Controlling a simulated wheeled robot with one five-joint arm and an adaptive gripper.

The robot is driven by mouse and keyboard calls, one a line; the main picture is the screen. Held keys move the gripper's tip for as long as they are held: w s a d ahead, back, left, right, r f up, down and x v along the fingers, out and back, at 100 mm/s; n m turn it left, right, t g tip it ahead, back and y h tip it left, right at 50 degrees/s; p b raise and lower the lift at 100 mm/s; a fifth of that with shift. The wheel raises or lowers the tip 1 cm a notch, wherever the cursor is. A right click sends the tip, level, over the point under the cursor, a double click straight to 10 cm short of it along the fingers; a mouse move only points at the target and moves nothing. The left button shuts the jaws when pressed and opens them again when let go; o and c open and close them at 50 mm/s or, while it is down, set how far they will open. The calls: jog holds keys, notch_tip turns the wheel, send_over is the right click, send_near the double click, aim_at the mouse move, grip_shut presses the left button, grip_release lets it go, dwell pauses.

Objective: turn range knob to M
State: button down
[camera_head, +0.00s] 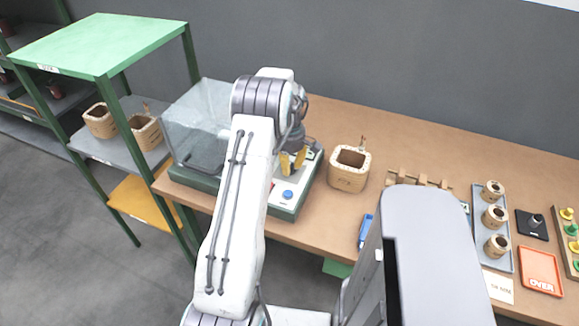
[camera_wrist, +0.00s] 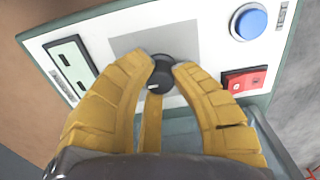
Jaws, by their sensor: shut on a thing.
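The range knob (camera_wrist: 161,77) is a round black knob with a small white mark, set on a grey patch of the machine's white panel (camera_wrist: 195,28). My gripper (camera_wrist: 163,68) is shut on it, with its yellow fingers on both sides of the knob. The mark faces down and to the left in the wrist view. The letters around the knob are not readable. In the head view my gripper (camera_head: 292,161) is over the panel of the green-based machine (camera_head: 285,212), and the knob is hidden.
On the panel are a blue button (camera_wrist: 249,22), a red switch (camera_wrist: 244,80) and a dark slotted display (camera_wrist: 69,62). A clear cover (camera_head: 188,115) stands at the machine's left. A wooden container (camera_head: 348,169) stands to its right.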

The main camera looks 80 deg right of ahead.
aim_at(290, 164)
jog(key=shift+a+f+m, duration=0.1)
jog(key=shift+f+m, duration=0.05)
jog(key=shift+m, duration=0.15)
jog(key=c, duration=1)
grip_release()
jog(key=shift+r, duration=0.25)
notch_tip(290, 164, up, 12)
jog(key=shift+f, duration=0.15)
jog(key=shift+s, duration=0.1)
dwell(0.4)
